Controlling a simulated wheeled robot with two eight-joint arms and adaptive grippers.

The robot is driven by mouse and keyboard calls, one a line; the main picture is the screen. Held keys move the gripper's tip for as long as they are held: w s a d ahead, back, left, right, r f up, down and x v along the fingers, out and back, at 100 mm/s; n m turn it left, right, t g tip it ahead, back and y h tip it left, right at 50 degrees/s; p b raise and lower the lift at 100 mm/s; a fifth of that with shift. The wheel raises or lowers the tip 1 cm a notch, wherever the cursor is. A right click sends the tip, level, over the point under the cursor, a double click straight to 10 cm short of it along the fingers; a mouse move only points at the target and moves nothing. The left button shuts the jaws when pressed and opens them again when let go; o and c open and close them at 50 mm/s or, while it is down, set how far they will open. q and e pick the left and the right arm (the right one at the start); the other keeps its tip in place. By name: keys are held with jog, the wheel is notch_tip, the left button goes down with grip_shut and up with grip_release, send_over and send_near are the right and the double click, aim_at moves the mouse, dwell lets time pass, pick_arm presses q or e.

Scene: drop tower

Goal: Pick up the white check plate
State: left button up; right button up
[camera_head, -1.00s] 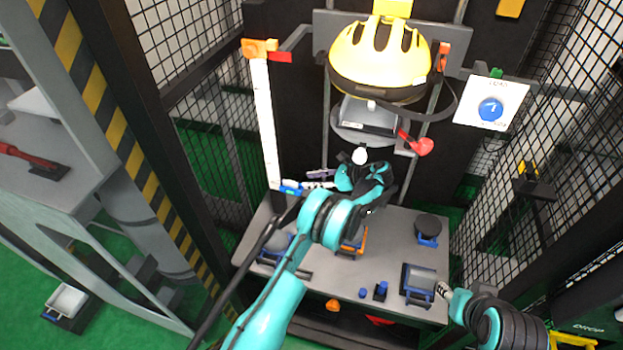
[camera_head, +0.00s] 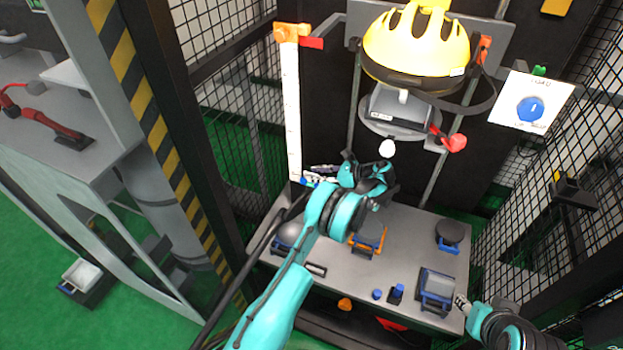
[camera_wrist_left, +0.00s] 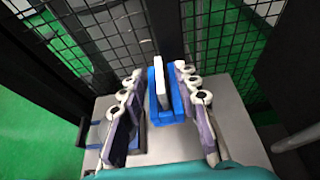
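The white check plate (camera_wrist_left: 161,82) stands on edge in a blue holder (camera_wrist_left: 178,98) in the left wrist view. My left gripper (camera_wrist_left: 158,72) is open, with one finger on each side of the plate and holder. A gap shows between the plate and each finger. In the head view the left gripper (camera_head: 320,174) reaches to the back left of the grey table, and it largely hides the plate and holder there. My right gripper (camera_head: 462,303) is at the table's front right corner, and its fingers are too small to read.
The grey table (camera_head: 330,285) holds several blue-framed fixtures and an orange-framed one (camera_head: 368,240). A tall white scale (camera_head: 291,110) rises behind its left end. A yellow helmet (camera_head: 415,45) hangs above the back. Mesh fencing (camera_head: 225,85) encloses the sides.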

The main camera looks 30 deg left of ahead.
pick_arm(q)
grip_shut()
